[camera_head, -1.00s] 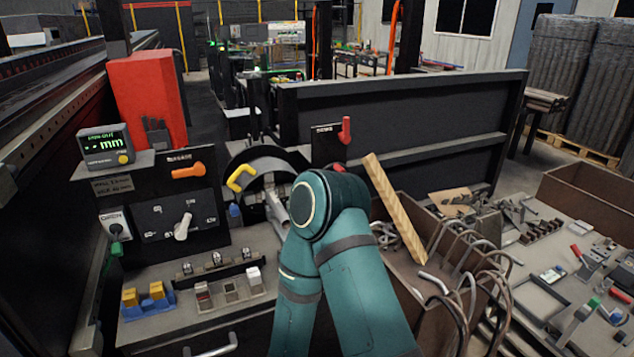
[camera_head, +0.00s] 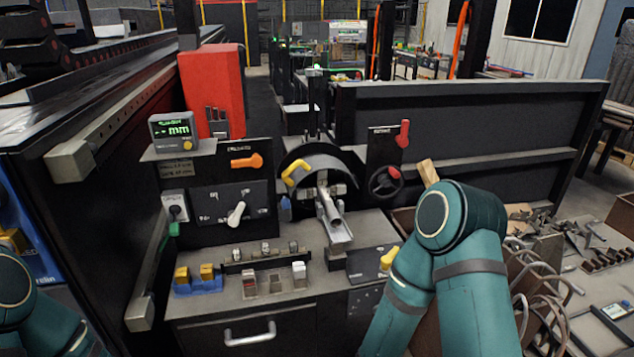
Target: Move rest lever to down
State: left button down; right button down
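Several levers show on the machine, and their labels are too small to read, so I cannot tell which is the rest lever. A red lever (camera_head: 402,134) points up on a dark upright panel at the right. An orange lever (camera_head: 247,162) lies level on the left panel. A white lever (camera_head: 236,214) is tilted below it. A yellow lever (camera_head: 297,171) sits at the round guard, and another yellow lever (camera_head: 389,258) is on the lower right panel. My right arm covers the bench's right end; its gripper is out of sight. My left arm shows at the lower left edge, without its gripper.
A metal trough (camera_head: 338,232) sticks out at the machine's centre. A black handwheel (camera_head: 385,181) is below the red lever. Bins with bent rods (camera_head: 535,290) stand at the right. A long rail (camera_head: 110,110) runs along the left.

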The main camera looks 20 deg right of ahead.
aim_at(386, 260)
jog(key=z, duration=1.05)
